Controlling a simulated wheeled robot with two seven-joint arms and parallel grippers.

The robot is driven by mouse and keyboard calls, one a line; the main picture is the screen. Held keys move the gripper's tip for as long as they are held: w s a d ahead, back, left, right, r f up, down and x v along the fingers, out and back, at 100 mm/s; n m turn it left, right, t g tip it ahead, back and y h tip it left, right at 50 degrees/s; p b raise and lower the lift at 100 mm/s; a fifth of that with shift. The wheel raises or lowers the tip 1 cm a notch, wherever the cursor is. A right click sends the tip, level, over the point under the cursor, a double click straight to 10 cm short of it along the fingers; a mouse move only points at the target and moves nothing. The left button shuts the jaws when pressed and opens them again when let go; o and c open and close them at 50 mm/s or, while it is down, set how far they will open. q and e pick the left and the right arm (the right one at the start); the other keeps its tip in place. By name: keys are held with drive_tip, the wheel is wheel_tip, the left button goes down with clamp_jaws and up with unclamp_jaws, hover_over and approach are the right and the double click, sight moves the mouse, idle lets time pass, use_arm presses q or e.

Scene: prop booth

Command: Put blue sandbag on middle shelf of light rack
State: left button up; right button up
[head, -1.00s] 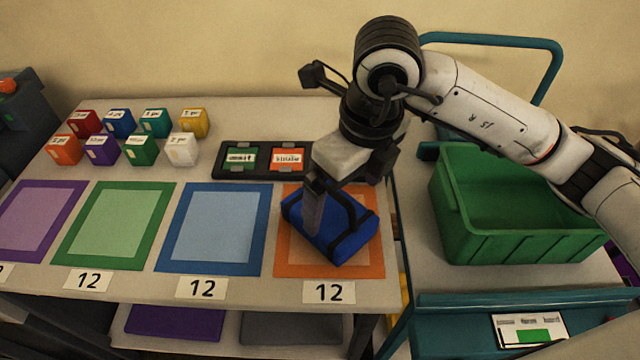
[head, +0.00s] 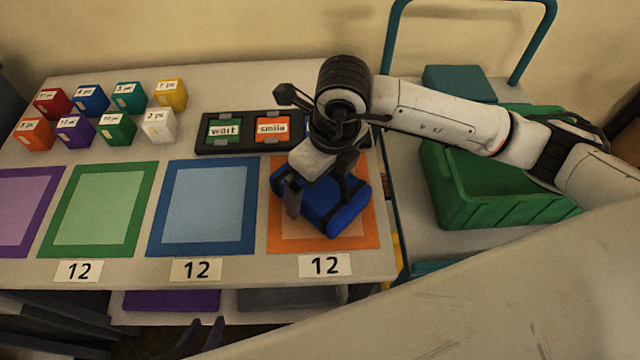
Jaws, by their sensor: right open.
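The blue sandbag (head: 320,212) with dark straps lies on the orange-bordered mat (head: 366,238) at the right end of the table. My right gripper (head: 318,196) is open right over the sandbag, pointing down. One finger is at the bag's left side and the other overlaps the bag; whether they touch it is unclear. The dark fingertips of my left gripper (head: 202,334) show low in front of the table, apart and with nothing seen between them. I cannot identify the light rack in this view.
Purple, green and blue mats (head: 202,205) line the table left of the sandbag. Several small colored boxes (head: 117,130) and a black tray with cards (head: 238,147) stand behind. A green crate (head: 490,206) is on a cart at right. A large pale surface covers the lower right.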

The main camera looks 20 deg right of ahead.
drive_tip(key=shift+f, duration=0.2)
drive_tip(key=c, duration=1.7)
drive_tip(key=shift+w+a+r, duration=0.1)
drive_tip(key=shift+w+r, duration=0.05)
drive_tip(key=shift+r, duration=0.05)
drive_tip(key=shift+c, duration=0.8)
